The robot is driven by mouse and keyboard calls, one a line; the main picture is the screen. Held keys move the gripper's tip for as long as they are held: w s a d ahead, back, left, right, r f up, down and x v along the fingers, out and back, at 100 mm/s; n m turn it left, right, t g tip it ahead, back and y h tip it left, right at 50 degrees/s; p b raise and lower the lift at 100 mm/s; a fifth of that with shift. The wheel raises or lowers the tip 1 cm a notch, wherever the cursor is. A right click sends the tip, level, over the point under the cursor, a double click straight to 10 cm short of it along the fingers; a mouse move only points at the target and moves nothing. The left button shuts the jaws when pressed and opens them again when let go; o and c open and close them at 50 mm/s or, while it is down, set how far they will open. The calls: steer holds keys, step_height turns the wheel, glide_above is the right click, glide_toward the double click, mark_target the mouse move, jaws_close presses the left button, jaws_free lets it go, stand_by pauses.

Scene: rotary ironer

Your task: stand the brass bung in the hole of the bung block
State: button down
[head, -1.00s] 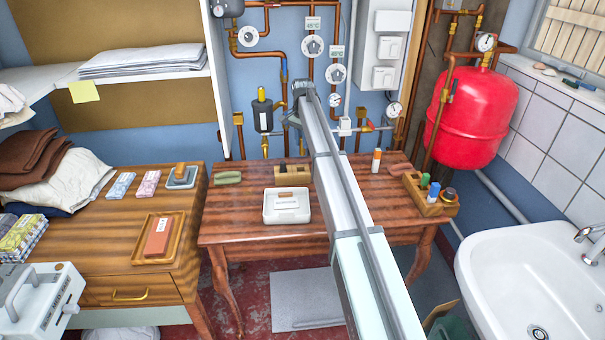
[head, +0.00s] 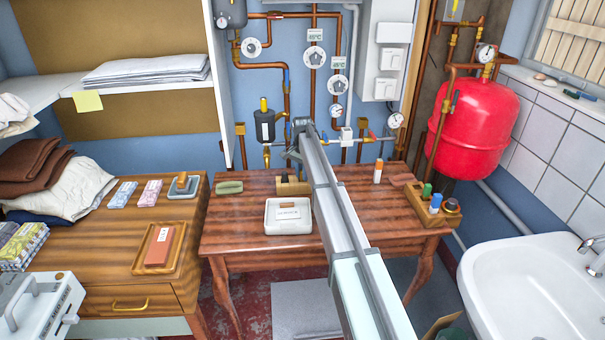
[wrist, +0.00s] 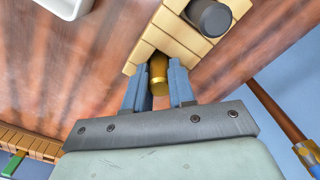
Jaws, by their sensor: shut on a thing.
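The brass bung (wrist: 158,75) is between the two fingers of my gripper (wrist: 158,82) in the wrist view, and the fingers are shut on it. The bung block (wrist: 172,40) is pale wood with grooves and lies just beyond the fingertips. The bung's far end overlaps the block's near part in this view; I cannot tell whether it touches the block or is in the hole. A dark grey cylinder (wrist: 210,17) stands at the block's far right. In the head view the block (head: 296,188) is at the back of the table, below my arm's end. The bung is not clear there.
An orange-and-white tube (head: 378,171) and a wooden rack (head: 428,208) stand to the right. Pipes and valves line the wall behind.

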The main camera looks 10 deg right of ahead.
steer(key=c, duration=0.9)
jaws_free()
steer(key=shift+f, duration=0.1)
steer(key=shift+c, duration=0.2)
step_height(320, 180, up, 12)
